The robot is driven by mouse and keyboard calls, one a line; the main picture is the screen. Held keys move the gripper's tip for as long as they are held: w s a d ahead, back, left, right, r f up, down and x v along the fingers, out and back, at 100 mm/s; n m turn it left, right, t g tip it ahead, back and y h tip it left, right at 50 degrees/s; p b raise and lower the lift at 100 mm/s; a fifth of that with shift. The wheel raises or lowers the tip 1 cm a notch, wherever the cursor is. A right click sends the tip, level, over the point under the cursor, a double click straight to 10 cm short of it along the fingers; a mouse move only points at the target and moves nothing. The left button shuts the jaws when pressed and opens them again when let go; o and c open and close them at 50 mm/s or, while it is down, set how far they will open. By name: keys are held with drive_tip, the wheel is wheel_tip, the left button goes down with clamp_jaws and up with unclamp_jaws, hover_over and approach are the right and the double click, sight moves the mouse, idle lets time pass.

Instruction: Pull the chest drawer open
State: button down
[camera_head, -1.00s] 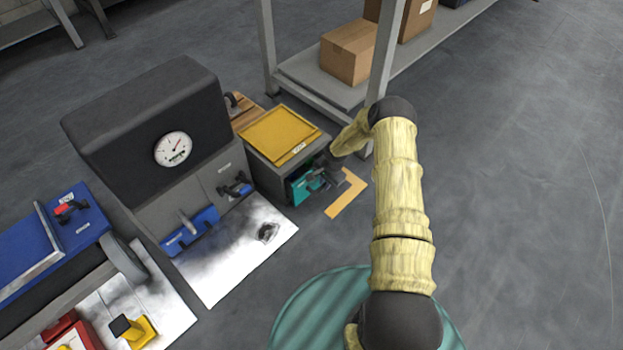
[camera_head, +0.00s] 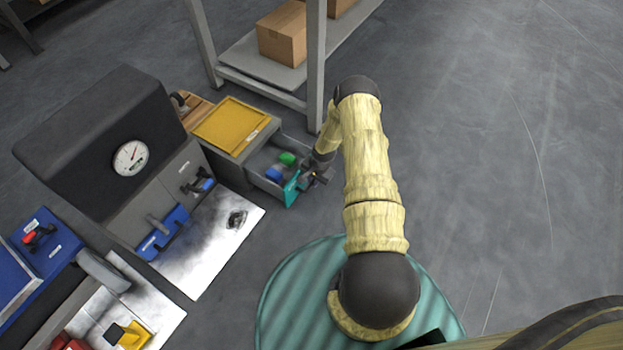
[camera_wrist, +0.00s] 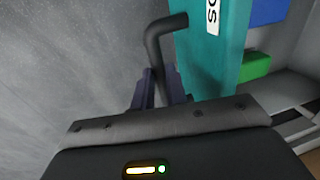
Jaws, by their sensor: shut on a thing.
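The chest (camera_head: 228,142) is a low grey box with a yellow tray top, standing left of my arm in the head view. Its drawer (camera_head: 291,188) has a teal front and is pulled well out, with a blue block (camera_head: 273,174) and a green block (camera_head: 287,158) inside. My gripper (camera_head: 316,178) is at the drawer front. In the wrist view, the fingers (camera_wrist: 159,88) are shut on the dark bar handle (camera_wrist: 158,40) of the teal front (camera_wrist: 212,50). The fingertips are partly hidden by the handle.
A dark machine with a gauge (camera_head: 130,157) stands left of the chest. A grey shelf (camera_head: 262,85) with cardboard boxes (camera_head: 283,38) is behind, one post close to my arm. The floor to the right is clear.

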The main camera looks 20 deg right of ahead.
drive_tip(key=shift+w+d, duration=0.15)
drive_tip(key=c, duration=1.4)
unclamp_jaws()
wheel_tip(320, 180, up, 17)
drive_tip(key=s+d+p, duration=0.1)
drive_tip(key=s+p, duration=0.1)
drive_tip(key=p, duration=0.5)
drive_tip(key=shift+s+d+p, duration=0.3)
drive_tip(key=shift+s, duration=0.05)
